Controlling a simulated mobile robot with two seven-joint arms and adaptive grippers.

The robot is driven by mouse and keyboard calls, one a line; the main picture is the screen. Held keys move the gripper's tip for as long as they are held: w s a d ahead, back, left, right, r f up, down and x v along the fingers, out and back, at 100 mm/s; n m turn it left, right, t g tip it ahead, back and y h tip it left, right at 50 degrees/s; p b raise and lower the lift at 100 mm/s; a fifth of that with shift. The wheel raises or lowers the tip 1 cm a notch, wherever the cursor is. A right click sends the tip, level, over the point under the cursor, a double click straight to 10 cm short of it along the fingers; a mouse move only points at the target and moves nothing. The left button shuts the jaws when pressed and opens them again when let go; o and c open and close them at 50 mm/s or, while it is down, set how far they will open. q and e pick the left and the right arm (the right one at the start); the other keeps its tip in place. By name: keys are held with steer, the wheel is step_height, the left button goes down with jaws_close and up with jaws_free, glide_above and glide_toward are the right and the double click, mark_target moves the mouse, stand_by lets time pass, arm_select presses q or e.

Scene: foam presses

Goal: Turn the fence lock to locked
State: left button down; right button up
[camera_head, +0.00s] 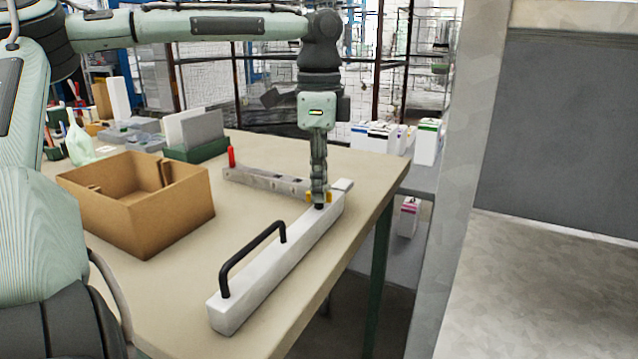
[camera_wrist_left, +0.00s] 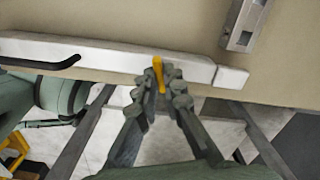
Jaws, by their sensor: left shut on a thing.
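The fence is a long white bar (camera_head: 275,262) with a black handle (camera_head: 250,258), lying along the right edge of the table; it also shows in the left wrist view (camera_wrist_left: 100,58). The fence lock is a small yellow lever (camera_wrist_left: 158,72) near the bar's far end, and bits of its yellow show in the head view (camera_head: 309,196). My left gripper (camera_head: 318,193) points down over the bar. It is shut on the yellow lever, which sits between the fingertips (camera_wrist_left: 163,88). The fingers partly hide the lock. My right gripper does not show.
A grey metal rail (camera_head: 265,179) with a red knob (camera_head: 231,157) lies beside the bar. An open cardboard box (camera_head: 180,213) stands to the left on the table (camera_head: 185,305). A grey wall panel (camera_head: 560,130) rises at the right.

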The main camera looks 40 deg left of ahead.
arm_select(q)
steer(key=shift+m, duration=2)
steer(key=c, duration=1.6)
jaws_free()
steer(key=shift+c, duration=0.2)
steer(key=shift+r, duration=0.1)
step_height(320, 180, up, 12)
